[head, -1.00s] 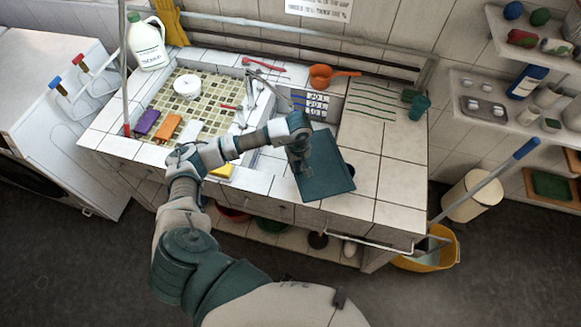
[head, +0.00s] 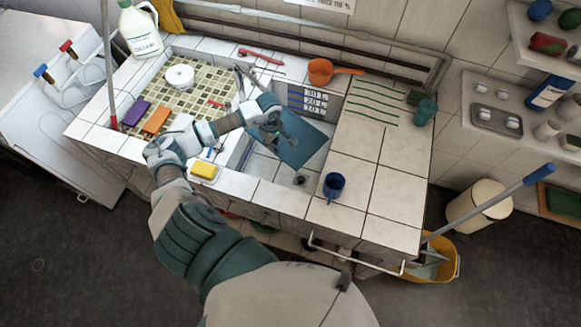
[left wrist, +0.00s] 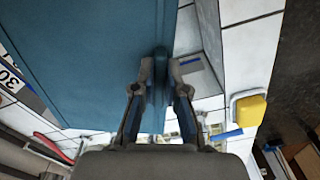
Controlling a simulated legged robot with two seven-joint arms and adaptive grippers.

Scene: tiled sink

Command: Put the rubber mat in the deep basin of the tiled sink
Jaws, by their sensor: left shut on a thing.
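The rubber mat (head: 303,143) is a flat dark teal sheet, held tilted over the deep basin (head: 262,166) of the tiled sink. My left gripper (head: 271,128) is shut on one edge of it. In the left wrist view the mat (left wrist: 75,55) fills the upper left, and its edge lies between the fingers (left wrist: 160,72). The basin has litre marks on its back wall and a drain in its floor, visible below the mat. The mat hides part of the basin; I cannot tell whether it touches the walls. My right gripper is not in view.
A dark blue mug (head: 333,186) stands on the tiles at the basin's front right. A yellow sponge (head: 205,170) lies on the front ledge. An orange dipper (head: 322,71) stands behind the basin. The shallow mosaic basin (head: 200,85) is at left; the ribbed drainboard is at right.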

